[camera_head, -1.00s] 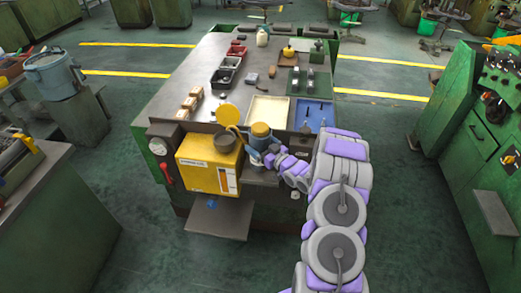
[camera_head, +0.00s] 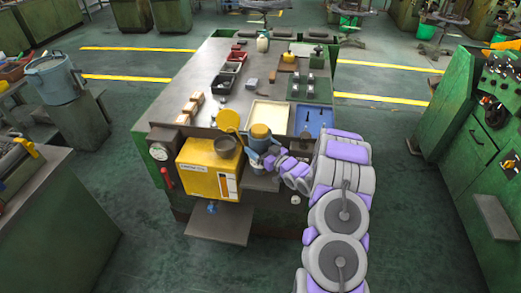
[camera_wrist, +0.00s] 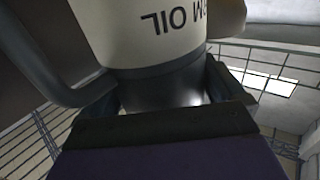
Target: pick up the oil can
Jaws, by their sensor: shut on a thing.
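The oil can (camera_head: 260,132) has a blue-grey body with a tan top and stands upright at the front of the bench, right of the yellow box. In the wrist view the oil can (camera_wrist: 150,35) fills the upper middle, with upside-down "OIL" lettering on a pale band and a dark lower band. Its dark curved handle or spout shows at the left. My gripper (camera_head: 268,158) reaches it from the right. In the wrist view my gripper (camera_wrist: 165,90) has a finger on each side of the can's dark lower part and is shut on it. The can's underside is hidden.
A yellow box (camera_head: 208,168) with a raised round lid (camera_head: 229,120) and a dark bowl (camera_head: 225,147) is close left of the can. A cream tray (camera_head: 268,116) and a blue tray (camera_head: 314,122) lie behind. Small boxes and bins occupy the bench (camera_head: 213,70); its middle has bare room.

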